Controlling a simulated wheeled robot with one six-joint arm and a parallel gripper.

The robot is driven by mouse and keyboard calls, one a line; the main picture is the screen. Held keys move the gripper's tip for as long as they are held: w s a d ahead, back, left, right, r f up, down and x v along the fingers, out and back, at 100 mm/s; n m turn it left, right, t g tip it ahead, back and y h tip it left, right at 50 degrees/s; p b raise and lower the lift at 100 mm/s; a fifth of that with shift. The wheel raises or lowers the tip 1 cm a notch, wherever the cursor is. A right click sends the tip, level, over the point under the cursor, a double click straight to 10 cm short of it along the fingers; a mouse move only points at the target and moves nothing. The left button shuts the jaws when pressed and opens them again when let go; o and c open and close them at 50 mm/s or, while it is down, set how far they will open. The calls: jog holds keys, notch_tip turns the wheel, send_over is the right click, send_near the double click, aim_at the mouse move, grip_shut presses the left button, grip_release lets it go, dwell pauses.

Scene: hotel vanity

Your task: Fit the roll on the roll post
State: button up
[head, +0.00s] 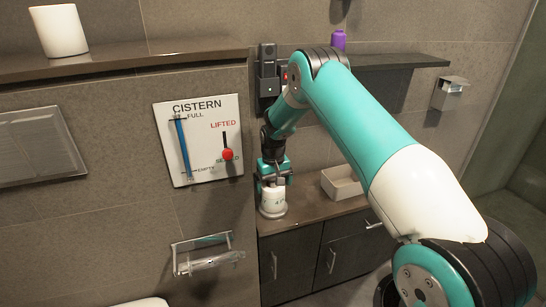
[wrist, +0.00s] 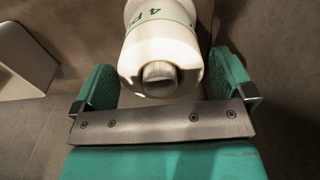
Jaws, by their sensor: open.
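A white roll (head: 273,199) with dark green "4 P…" lettering stands upright on a round pale base (head: 272,212) on the vanity counter. In the wrist view the roll (wrist: 160,32) has its end towards me, with a round ribbed shape in its middle. I cannot tell whether that is the core or the top of a post inside it. My gripper (head: 272,181) is directly above the roll, pointing down. In the wrist view my gripper (wrist: 165,80) is open, its teal fingers apart on both sides of the roll, with gaps showing. No bare post shows at the base.
A white box (head: 342,183) stands on the counter to the right. A chrome wall holder (head: 205,255) is at lower left, below the cistern panel (head: 199,140). A white cylinder (head: 58,31) stands on the upper left shelf. A purple bottle (head: 338,40) is on the back shelf.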

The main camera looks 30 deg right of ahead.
notch_tip(320, 180, up, 14)
jog(key=shift+r, duration=0.15)
dwell(1.0)
